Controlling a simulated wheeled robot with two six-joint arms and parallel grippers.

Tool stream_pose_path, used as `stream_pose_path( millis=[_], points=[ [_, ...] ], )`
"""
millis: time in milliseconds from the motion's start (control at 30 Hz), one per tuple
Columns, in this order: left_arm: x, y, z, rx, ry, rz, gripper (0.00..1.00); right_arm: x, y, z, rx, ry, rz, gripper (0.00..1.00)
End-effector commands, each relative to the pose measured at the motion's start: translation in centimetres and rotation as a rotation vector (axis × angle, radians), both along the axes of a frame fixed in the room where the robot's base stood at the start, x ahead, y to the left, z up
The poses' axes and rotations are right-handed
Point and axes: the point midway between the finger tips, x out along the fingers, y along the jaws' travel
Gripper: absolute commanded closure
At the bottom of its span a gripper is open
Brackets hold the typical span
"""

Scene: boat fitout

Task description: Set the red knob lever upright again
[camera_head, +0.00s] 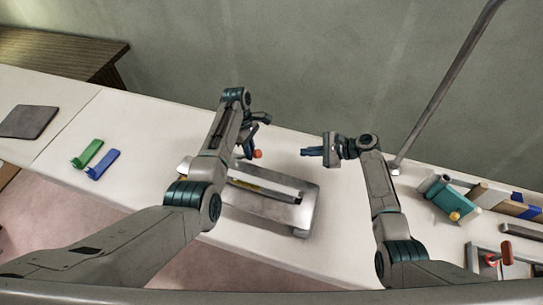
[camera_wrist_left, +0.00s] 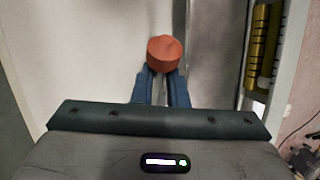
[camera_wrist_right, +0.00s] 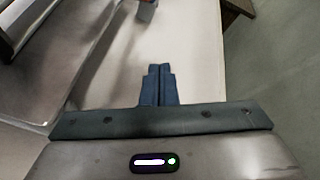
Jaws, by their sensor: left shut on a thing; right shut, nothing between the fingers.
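The red knob (camera_head: 257,154) shows just beyond my left fingertips in the head view. In the left wrist view the knob (camera_wrist_left: 165,48) sits at the tips of the blue fingers of my left gripper (camera_wrist_left: 161,84), which is shut on it. Most of the lever's shaft is hidden, so its tilt is hard to tell. The metal housing (camera_head: 299,216) with a long slot lies on the bench, partly behind my left arm. My right gripper (camera_head: 306,152) is shut and empty, to the right of the knob above the bench; its fingers (camera_wrist_right: 159,72) touch each other.
A green bracket (camera_head: 88,153) and a blue bracket (camera_head: 103,164) lie on the bench at left, near a dark plate (camera_head: 28,121). A teal block (camera_head: 438,202) and a red-handled part (camera_head: 500,257) stand at right. A slanted pole (camera_head: 440,90) rises behind my right arm.

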Motion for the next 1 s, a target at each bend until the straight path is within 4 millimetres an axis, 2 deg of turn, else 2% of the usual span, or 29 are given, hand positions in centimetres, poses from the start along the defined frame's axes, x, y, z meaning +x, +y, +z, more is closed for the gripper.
stream_pose_path(
  millis=[33, 167, 767, 1000],
  points=[
    [-0.3, 0.3, -0.4, 0.006, 0.011, 0.003, 1.0, -0.9, 0.4, -0.6, 0.03, 0.032, 0.002, 1.0],
    [-0.3, 0.3, -0.4, 0.006, 0.012, 0.003, 1.0, -1.7, 1.3, -1.2, 0.066, 0.065, 0.007, 1.0],
    [-0.3, 0.3, -0.5, 0.006, 0.012, 0.003, 1.0, 0.3, 10.0, -4.8, 0.064, 0.064, 0.007, 1.0],
    [-0.4, 0.3, -0.5, 0.006, 0.012, 0.003, 1.0, -0.3, 11.4, -3.1, 0.063, 0.06, 0.008, 1.0]
  ],
)
